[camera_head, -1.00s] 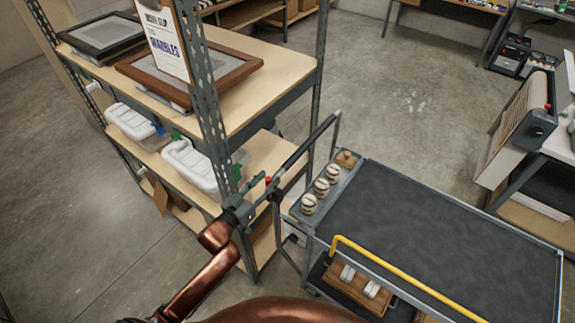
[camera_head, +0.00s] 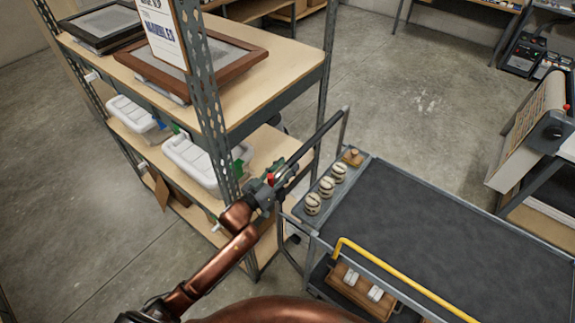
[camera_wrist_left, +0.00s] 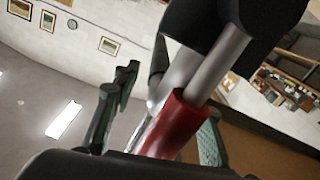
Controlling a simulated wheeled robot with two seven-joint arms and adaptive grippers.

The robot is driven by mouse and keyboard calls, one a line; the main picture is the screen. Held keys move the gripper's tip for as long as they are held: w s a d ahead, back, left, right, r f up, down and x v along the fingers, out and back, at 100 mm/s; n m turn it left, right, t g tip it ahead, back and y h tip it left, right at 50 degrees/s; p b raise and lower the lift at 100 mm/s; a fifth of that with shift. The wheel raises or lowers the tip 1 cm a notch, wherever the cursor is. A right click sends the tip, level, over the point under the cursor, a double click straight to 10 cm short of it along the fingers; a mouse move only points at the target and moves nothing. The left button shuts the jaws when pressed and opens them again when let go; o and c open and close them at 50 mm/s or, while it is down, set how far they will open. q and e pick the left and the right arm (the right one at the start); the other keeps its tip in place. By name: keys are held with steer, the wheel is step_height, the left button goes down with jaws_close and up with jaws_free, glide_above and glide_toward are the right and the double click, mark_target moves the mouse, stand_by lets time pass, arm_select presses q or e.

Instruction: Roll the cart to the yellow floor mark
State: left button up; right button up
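The cart (camera_head: 430,235) has a dark top deck, a grey frame and a yellow rail (camera_head: 400,278). Its dark push handle (camera_head: 315,140) rises at its left end, close to the shelving. My left gripper (camera_head: 268,186) is at the near end of this handle, beside a small red part. In the left wrist view, the left gripper's fingers (camera_wrist_left: 160,125) stand apart, with a red sleeve (camera_wrist_left: 172,125) and a grey metal bar between them. A gap shows beside the left finger. The yellow floor mark and my right gripper are not in view.
Shelving (camera_head: 275,75) with framed pictures and white-lidded boxes (camera_head: 190,158) stands just left of the cart. Several small objects (camera_head: 326,187) sit on the cart's end tray, with a wooden box (camera_head: 358,290) below. Bare floor (camera_head: 420,105) lies beyond; a bench stands at right.

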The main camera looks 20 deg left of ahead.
arm_select(q)
steer(key=shift+w+d, duration=0.2)
steer(key=shift+w, duration=0.35)
jaws_close()
stand_by(0.4)
